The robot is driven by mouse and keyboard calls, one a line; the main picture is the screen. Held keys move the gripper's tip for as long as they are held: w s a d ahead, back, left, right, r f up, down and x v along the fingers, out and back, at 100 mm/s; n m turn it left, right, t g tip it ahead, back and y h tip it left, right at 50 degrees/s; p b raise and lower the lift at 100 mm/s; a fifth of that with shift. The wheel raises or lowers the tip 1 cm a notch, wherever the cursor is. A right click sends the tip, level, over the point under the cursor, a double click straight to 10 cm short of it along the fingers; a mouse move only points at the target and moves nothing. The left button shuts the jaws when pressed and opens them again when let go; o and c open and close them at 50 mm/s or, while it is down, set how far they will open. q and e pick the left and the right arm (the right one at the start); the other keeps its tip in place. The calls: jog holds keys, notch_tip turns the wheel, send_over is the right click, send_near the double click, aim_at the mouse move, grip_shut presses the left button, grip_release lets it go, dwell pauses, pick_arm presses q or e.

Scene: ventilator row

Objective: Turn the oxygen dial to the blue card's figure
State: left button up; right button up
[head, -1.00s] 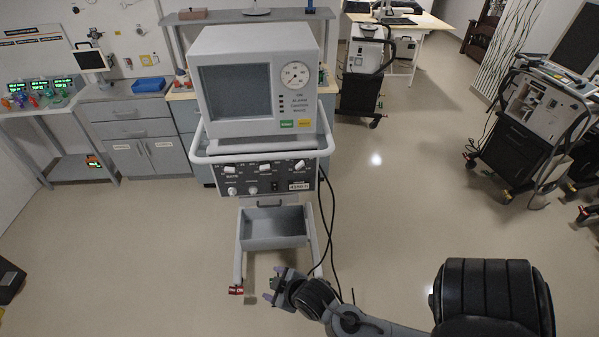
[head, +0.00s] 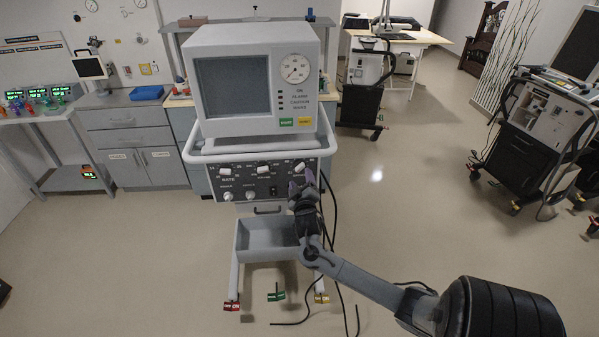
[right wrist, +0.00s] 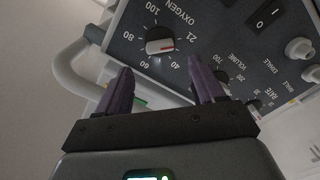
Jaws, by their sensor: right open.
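The oxygen dial (right wrist: 160,46) is a white bar knob with a red edge on the dark panel, in the right wrist view. Figures 21, 40, 60, 80 and 100 ring it; I cannot tell which one it points to. In the head view the dial (head: 299,167) is at the panel's right end, just above my right gripper (head: 302,188). My right gripper (right wrist: 163,88) is open and empty, its two purple fingers apart and below the dial in the picture, with no contact seen. I make out no blue card. My left gripper is not in view.
The ventilator (head: 254,80) has a white rail, more knobs and a grey tray (head: 262,238) below. Red (head: 231,306), green (head: 276,296) and yellow (head: 321,298) tags are near its feet. Black cables (head: 333,225) hang at its right. Open floor (head: 420,200) lies right.

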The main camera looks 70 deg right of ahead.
aim_at(299, 169)
jog(key=shift+x, duration=2.65)
jog(key=c, duration=1.1)
